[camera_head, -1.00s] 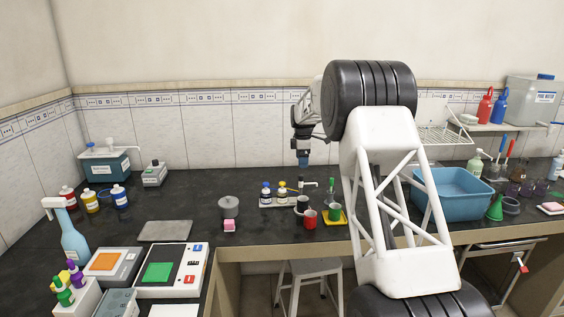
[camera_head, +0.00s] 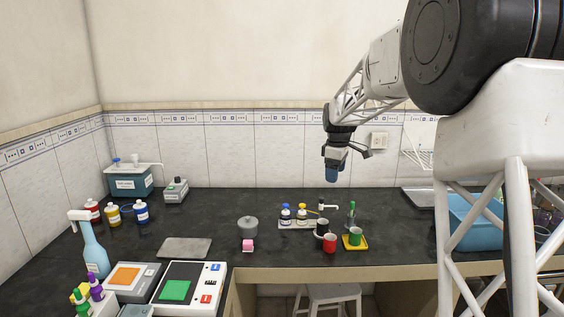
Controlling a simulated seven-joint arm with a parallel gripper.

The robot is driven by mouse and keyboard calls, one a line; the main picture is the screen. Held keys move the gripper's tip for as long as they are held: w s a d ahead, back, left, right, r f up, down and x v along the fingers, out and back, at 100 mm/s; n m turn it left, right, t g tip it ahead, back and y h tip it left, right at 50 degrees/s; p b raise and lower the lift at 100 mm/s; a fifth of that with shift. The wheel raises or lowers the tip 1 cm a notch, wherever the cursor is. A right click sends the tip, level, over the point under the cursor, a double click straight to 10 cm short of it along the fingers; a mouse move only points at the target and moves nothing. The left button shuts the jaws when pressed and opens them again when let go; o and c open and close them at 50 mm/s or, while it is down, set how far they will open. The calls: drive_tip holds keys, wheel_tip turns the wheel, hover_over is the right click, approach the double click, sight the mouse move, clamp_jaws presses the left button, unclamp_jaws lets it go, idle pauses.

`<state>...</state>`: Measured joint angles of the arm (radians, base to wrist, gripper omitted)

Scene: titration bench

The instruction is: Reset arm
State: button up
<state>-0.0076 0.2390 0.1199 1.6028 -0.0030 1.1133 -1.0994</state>
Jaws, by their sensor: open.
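My gripper (camera_head: 332,171) hangs in the air at the end of my arm, pointing down, over the back of the dark bench (camera_head: 385,215).
A grey round pot (camera_head: 247,224) and a pink block (camera_head: 248,245) stand left of the bottles. A blue basin (camera_head: 473,231) is partly hidden behind my arm. A spray bottle (camera_head: 93,254) and a green-plated device (camera_head: 189,288) are at front left. The bench's middle left has free room.

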drive_tip(key=s+r+m, duration=0.4)
drive_tip(key=s, duration=1.1)
drive_tip(key=s+f+m, duration=0.2)
drive_tip(key=s+m, duration=0.1)
drive_tip(key=s, duration=1)
drive_tip(key=s+f+m+t, duration=0.1)
drive_tip(key=s+f+m, duration=0.2)
drive_tip(key=s, duration=1.1)
drive_tip(key=s+d+f+m, duration=0.1)
drive_tip(key=s+f+m, duration=0.2)
drive_tip(key=s, duration=1)
drive_tip(key=shift+s+f+t, duration=0.15)
drive_tip(key=shift+s+t, duration=0.2)
drive_tip(key=shift+t, duration=0.05)
